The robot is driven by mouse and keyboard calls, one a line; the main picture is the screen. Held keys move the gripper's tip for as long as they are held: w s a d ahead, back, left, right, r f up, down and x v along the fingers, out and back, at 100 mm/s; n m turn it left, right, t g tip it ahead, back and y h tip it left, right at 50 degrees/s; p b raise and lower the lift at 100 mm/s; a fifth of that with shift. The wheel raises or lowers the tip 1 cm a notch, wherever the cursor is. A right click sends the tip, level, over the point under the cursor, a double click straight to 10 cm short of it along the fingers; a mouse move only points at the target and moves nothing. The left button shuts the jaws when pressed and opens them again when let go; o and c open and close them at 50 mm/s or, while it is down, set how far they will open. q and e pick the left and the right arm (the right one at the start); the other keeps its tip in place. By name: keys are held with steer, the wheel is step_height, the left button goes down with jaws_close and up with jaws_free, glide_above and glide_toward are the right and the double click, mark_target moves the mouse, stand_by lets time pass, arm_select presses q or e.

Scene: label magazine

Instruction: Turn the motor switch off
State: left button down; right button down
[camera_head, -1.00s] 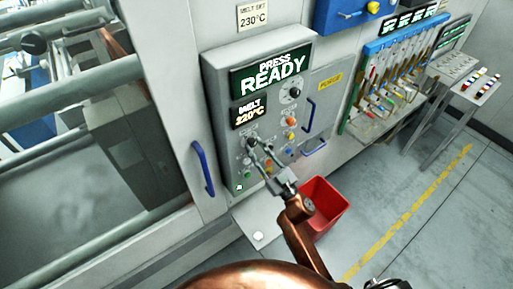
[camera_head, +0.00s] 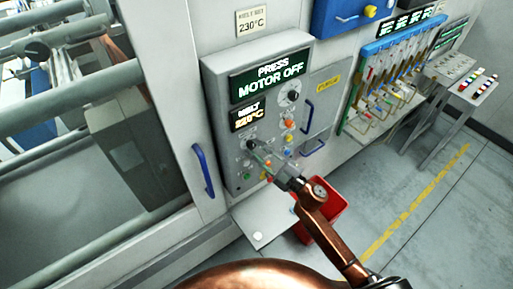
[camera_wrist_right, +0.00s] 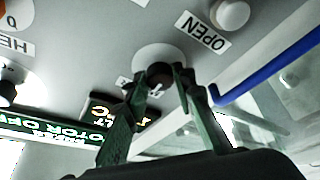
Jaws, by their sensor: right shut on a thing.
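The grey control panel (camera_head: 215,100) carries a display (camera_head: 270,79) that reads "PRESS MOTOR OFF". The motor switch, a dark round knob (camera_wrist_right: 159,72) on a pale round base, shows upside down in the right wrist view; its label is partly covered. My right gripper (camera_head: 257,153) is at the lower left of the panel. In the right wrist view its two fingers (camera_wrist_right: 163,80) are shut on the knob, one on each side. In the head view the fingers partly hide the switch. My left gripper is not in view.
A white button (camera_wrist_right: 230,13) labelled OPEN sits close to the switch. A blue handle (camera_head: 202,170) stands left of the panel, with other knobs and buttons around. A red bin (camera_head: 327,217) is below. The floor to the right is clear.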

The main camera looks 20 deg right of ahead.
steer(key=n+g+p, duration=0.1)
steer(key=n, duration=0.2)
steer(key=shift+d+r, duration=0.1)
steer(key=shift+r, duration=0.1)
steer(key=shift+r+n+g+p, duration=0.1)
steer(key=shift+n+g+p, duration=0.9)
steer(key=shift+n, duration=1.2)
steer(key=c, duration=1.6)
jaws_free()
steer(key=shift+s+d, duration=0.1)
steer(key=shift+d, duration=0.05)
steer(key=v, duration=1.1)
steer(key=shift+s+d, duration=0.2)
steer(key=shift+d, duration=0.1)
